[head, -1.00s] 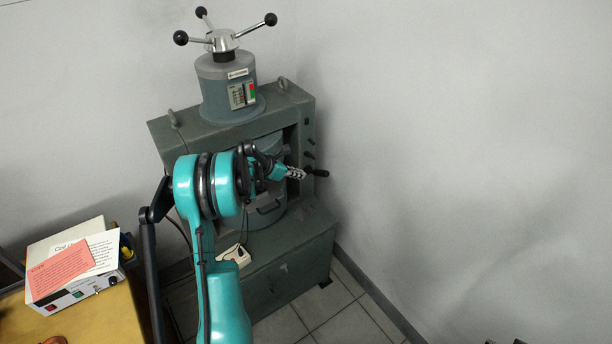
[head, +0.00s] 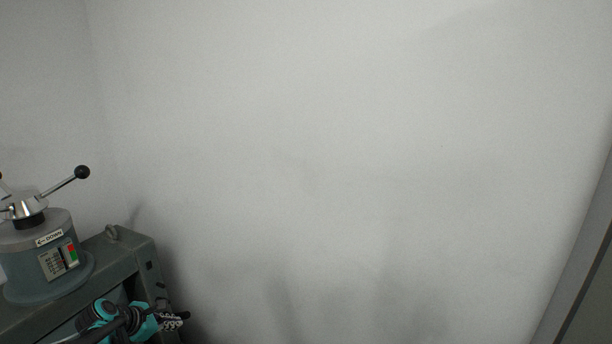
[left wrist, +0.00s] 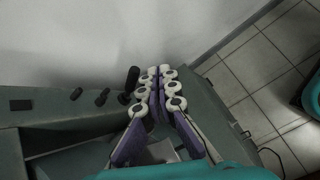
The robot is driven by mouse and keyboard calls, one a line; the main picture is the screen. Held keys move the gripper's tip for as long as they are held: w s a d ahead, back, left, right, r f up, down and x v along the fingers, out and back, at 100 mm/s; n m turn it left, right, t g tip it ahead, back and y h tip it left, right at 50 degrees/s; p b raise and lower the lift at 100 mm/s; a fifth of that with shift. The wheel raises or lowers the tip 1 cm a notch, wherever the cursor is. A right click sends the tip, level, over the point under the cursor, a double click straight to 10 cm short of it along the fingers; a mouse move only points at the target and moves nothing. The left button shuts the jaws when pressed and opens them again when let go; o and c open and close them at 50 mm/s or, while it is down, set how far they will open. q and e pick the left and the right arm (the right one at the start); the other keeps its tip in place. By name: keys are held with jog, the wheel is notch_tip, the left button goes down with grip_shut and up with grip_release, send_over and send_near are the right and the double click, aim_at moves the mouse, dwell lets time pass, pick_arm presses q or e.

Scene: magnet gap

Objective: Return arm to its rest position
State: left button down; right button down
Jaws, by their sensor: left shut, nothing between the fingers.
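My left gripper (head: 172,322) is low at the left of the head view, in front of the right side of the grey-green magnet machine (head: 128,256). In the left wrist view the gripper's fingers (left wrist: 158,90) are shut with nothing between them. The machine's frame (left wrist: 60,116) lies below and around the fingers there. Most of my left arm is cut off at the bottom of the head view. My right gripper is not in view.
A spoked hand wheel (head: 60,188) tops the machine. Black knobs (left wrist: 103,97) stick out near the fingers. Grey wall fills most of the head view. A grey panel (head: 585,270) stands at the far right. Floor tiles (left wrist: 262,75) show in the left wrist view.

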pick_arm(q)
jog(key=s+d+r+m+g+y, duration=0.1)
jog(key=s+d+r+m, duration=0.2)
jog(key=s+d+m, duration=0.45)
jog(key=s+d+r+m+y, duration=0.1)
jog(key=s+d+r+m, duration=0.3)
jog(key=s+d+m, duration=0.3)
jog(key=s+d+f+m, duration=0.1)
jog(key=s+d+m, duration=0.2)
jog(key=s+m, duration=0.2)
jog(key=s+d+f+m+y, duration=0.1)
jog(key=s+d+m, duration=0.2)
jog(key=s+m, duration=0.3)
jog(key=shift+s+d+f, duration=0.2)
jog(key=shift+s+f, duration=0.2)
jog(key=shift+s, duration=0.3)
jog(key=shift+a, duration=0.1)
